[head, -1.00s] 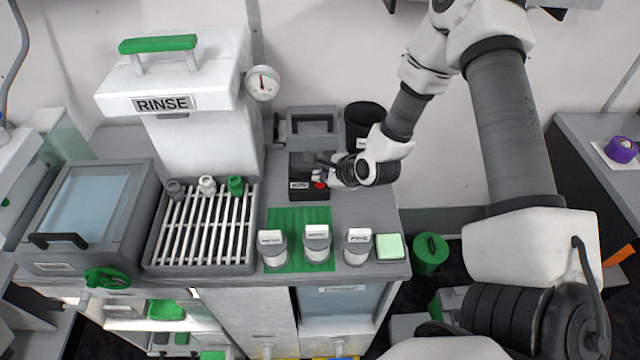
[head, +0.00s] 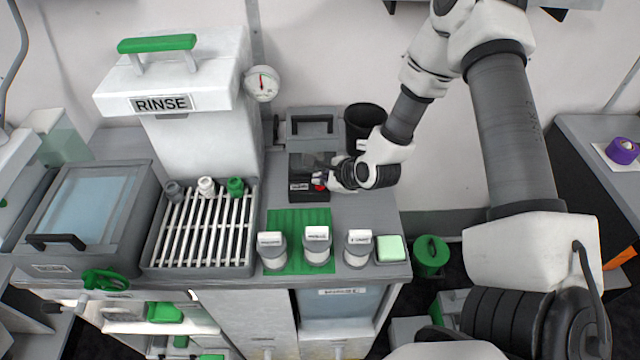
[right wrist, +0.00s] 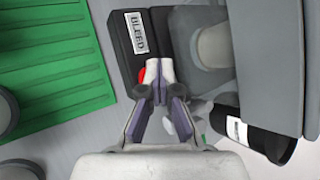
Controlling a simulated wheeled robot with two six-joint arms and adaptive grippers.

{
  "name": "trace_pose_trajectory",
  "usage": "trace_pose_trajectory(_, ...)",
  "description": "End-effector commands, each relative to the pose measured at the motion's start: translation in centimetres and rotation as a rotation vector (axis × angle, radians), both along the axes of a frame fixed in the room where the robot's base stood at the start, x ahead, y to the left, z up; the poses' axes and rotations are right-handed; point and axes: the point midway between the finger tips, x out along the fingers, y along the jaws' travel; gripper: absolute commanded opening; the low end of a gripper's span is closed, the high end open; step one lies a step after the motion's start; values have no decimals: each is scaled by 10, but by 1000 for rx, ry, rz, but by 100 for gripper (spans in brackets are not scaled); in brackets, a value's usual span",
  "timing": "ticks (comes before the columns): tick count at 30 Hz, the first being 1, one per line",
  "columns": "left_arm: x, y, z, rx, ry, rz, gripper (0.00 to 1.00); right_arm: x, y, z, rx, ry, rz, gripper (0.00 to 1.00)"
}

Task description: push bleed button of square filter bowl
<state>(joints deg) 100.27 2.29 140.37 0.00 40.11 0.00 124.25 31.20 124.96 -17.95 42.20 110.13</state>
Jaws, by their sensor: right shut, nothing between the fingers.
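The black block with the BLEED label (right wrist: 138,32) stands on the grey counter, and it also shows in the head view (head: 300,195). Its red bleed button (right wrist: 142,76) is partly hidden by my fingers in the right wrist view and also shows in the head view (head: 320,187). A grey square filter housing (head: 311,128) stands behind the block, with a see-through bowl (right wrist: 212,45) beside it. My right gripper (right wrist: 159,70) is shut and empty, its tips right beside the red button; I cannot tell whether they touch it. My left gripper is not in view.
A dark round bin (head: 364,122) stands behind my right gripper. A green mat (head: 299,219) with several labelled bottles lies in front of the block. A slatted drain tray (head: 200,230) and the RINSE unit (head: 163,103) are to the left.

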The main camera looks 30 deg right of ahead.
Motion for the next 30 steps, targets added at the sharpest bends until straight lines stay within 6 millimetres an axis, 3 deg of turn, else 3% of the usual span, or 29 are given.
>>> trace_pose_trajectory(17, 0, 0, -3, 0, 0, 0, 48, 0, 0, -3, 0, 1, 0, 0)
trace_pose_trajectory(30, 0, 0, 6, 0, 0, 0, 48, 0, 0, 14, 0, 1, 0, 0)
